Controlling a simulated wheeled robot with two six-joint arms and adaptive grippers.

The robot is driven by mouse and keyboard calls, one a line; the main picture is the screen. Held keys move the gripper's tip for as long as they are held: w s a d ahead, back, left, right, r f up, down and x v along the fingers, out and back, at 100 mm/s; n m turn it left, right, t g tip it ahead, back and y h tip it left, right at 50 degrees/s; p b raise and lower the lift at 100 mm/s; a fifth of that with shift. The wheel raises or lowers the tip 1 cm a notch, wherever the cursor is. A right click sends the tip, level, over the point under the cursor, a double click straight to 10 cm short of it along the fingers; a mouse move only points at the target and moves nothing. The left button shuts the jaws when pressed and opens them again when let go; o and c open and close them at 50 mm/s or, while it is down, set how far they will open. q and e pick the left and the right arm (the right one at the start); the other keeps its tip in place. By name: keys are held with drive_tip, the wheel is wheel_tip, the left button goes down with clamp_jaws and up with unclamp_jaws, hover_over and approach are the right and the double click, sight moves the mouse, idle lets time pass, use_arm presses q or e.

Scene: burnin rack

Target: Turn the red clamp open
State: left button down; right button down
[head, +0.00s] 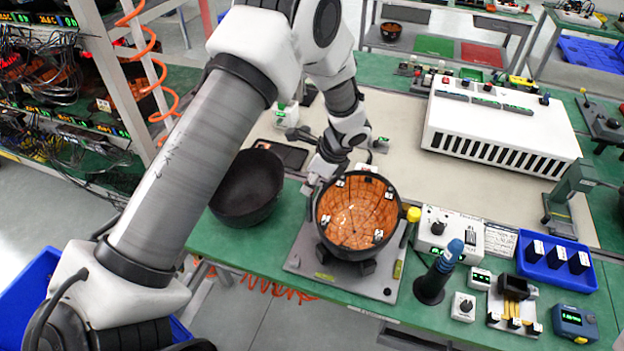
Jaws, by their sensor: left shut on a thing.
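A dark bowl-shaped part with an orange, grid-lined inside (357,213) sits in a fixture on a grey base plate (305,262). Small white-tagged pads show around its rim. A clamp with a yellow knob (413,214) stands at the right of the bowl. My left gripper (322,172) reaches down to the back left edge of the bowl and fixture. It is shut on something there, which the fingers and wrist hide. I cannot make out any red clamp. My right gripper is not in view.
An empty black bowl (247,187) stands left of the fixture. A blue-topped tool in a black stand (436,272), a control box (448,232) and a blue tray (556,262) stand to the right. A white slotted unit (500,125) is behind. The beige mat (430,180) has free room.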

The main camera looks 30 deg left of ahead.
use_arm(q)
drive_tip(key=shift+f, duration=0.1)
drive_tip(key=c, duration=0.9)
unclamp_jaws()
drive_tip(key=shift+o, duration=0.2)
drive_tip(key=shift+a, duration=0.15)
drive_tip(key=v, duration=1.2)
drive_tip(key=shift+f, duration=0.1)
